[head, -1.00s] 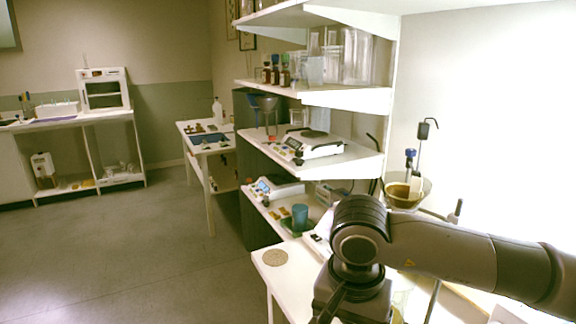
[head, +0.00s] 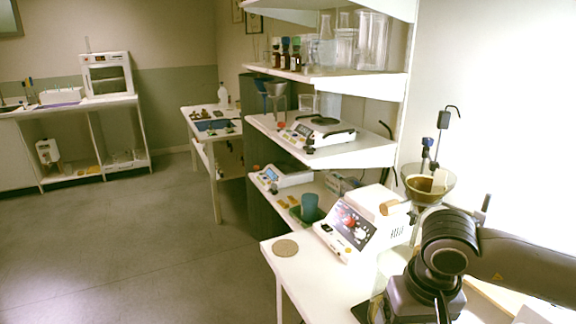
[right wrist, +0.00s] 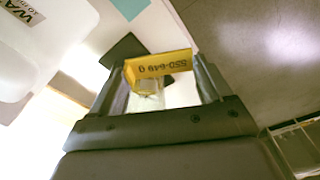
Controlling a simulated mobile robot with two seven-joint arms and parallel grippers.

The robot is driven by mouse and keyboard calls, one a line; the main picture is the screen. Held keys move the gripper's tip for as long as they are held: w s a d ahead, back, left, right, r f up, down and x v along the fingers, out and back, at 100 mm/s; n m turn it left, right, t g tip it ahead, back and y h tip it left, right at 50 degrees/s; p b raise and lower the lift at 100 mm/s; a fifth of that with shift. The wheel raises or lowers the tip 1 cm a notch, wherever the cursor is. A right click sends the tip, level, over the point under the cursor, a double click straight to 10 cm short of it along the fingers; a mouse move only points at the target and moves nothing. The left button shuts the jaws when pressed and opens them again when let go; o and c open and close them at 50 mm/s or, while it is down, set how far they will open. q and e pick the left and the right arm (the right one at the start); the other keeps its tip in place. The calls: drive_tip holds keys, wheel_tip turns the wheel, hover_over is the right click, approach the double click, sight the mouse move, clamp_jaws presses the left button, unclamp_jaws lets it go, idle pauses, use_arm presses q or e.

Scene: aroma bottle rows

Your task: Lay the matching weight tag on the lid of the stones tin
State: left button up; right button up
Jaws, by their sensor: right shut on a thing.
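My right gripper (right wrist: 160,84) is shut on a yellow weight tag (right wrist: 158,65). The tag's print appears upside down in the right wrist view and seems to read 550-649 g. In the head view my right arm is at the lower right, with the gripper body (head: 422,298) over the white bench; its fingertips and the tag cannot be made out there. I cannot make out a stones tin for sure in either view. My left gripper is not in view.
A white bench (head: 300,268) with a round cork mat (head: 285,247) lies at the front. A white machine with a screen (head: 352,225) stands close to my arm. A glass funnel bowl (head: 428,186) is behind. Shelves with scales (head: 318,133) and a teal cup (head: 309,207) stand further back.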

drive_tip(key=shift+s+d+f, duration=0.1)
drive_tip(key=shift+d+f, duration=0.1)
drive_tip(key=shift+d, duration=0.45)
drive_tip(key=shift+s+d+f, duration=0.1)
drive_tip(key=shift+d+f, duration=0.05)
drive_tip(key=shift+d, duration=0.5)
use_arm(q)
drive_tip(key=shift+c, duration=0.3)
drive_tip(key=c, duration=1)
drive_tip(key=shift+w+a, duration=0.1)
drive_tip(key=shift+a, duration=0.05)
use_arm(e)
drive_tip(key=shift+w+a, duration=0.1)
drive_tip(key=shift+a, duration=0.1)
